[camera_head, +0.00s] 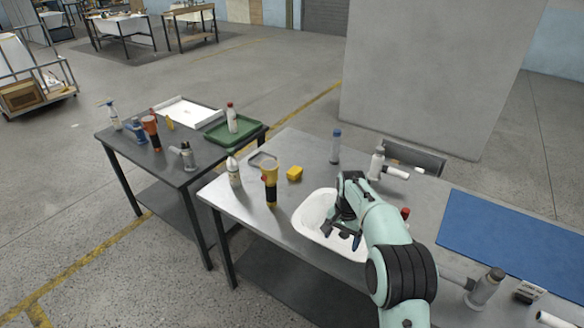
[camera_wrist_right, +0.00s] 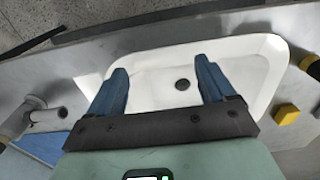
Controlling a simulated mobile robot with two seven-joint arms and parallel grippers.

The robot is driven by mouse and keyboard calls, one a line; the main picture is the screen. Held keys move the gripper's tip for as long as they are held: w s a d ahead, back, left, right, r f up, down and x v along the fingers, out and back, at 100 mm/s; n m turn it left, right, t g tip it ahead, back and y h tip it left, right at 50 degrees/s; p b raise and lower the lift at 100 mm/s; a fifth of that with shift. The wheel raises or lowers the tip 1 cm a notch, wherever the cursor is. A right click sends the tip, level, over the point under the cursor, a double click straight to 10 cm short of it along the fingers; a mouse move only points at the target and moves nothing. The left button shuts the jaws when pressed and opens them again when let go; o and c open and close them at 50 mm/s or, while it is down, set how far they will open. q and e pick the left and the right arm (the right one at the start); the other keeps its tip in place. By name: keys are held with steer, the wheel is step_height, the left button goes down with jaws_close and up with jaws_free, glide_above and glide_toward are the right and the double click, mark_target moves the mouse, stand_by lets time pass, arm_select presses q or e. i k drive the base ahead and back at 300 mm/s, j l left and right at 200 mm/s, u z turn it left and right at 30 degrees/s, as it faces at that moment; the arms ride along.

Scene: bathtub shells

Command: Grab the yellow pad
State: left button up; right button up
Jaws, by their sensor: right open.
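The yellow pad (camera_head: 295,173) is a small block lying on the metal table, left of and behind the white basin (camera_head: 306,218). It also shows at the right side of the right wrist view (camera_wrist_right: 286,114), outside the jaws. My right gripper (camera_head: 342,236) is over the basin, apart from the pad. In the right wrist view its blue fingers (camera_wrist_right: 164,85) are spread, with only the empty basin and its dark drain between them. My left gripper is in neither view.
A yellow and black tool (camera_head: 270,186) and a white bottle (camera_head: 234,171) stand left of the pad. A small grey tray (camera_head: 263,160) lies behind them. A blue-capped bottle (camera_head: 335,146) stands behind the basin. A blue mat (camera_head: 510,240) covers the table's right part.

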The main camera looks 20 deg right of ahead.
mark_target(293, 174)
steer(key=i, duration=1.65)
